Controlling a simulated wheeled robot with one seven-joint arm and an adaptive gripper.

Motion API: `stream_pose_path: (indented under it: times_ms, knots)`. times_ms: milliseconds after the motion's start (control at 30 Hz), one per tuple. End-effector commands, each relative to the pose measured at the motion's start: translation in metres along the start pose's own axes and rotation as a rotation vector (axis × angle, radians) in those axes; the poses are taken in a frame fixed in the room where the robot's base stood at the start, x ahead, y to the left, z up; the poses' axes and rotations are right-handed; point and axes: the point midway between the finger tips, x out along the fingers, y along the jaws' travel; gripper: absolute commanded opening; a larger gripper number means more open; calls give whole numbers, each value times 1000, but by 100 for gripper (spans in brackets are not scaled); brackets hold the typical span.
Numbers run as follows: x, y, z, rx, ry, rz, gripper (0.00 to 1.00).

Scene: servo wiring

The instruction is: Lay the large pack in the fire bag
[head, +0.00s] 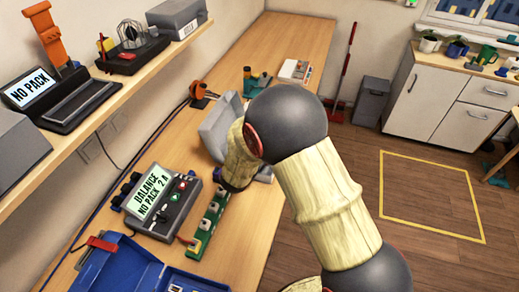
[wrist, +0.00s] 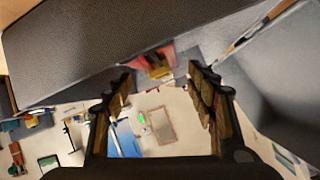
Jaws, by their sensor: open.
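The grey fire bag (head: 213,130) stands on the bench in the head view, partly hidden behind my arm. In the wrist view, grey woven walls (wrist: 90,50) that look like the bag fill the top and right. A small red and yellow thing (wrist: 158,66) shows against the grey, beyond my fingertips; it may be the large pack, but I cannot tell for sure. My gripper (wrist: 163,82) is open, its two fingers apart with nothing held between them. In the head view my arm hides the gripper.
A charger (head: 158,203) reading "BALANCE NO PACK 2 A" stands left of the bag. A green board (head: 208,222) lies beside it, and an open blue case (head: 118,268) is at the near end. A shelf (head: 75,128) holds another "NO PACK" device (head: 62,98). The far bench has some clear room.

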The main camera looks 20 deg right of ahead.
Motion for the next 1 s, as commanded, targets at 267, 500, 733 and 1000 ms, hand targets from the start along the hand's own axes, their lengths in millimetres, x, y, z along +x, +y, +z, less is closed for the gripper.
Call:
stream_pose_path:
  times_ms: [267,500,733,1000]
  knots:
    - [-58,-2,-2,0,0,-4,56]
    - [-97,-2,-2,0,0,-3,56]
    - [-112,-7,-4,7,-17,-19,56]
    - [-164,-77,-56,-5,-263,-302,56]
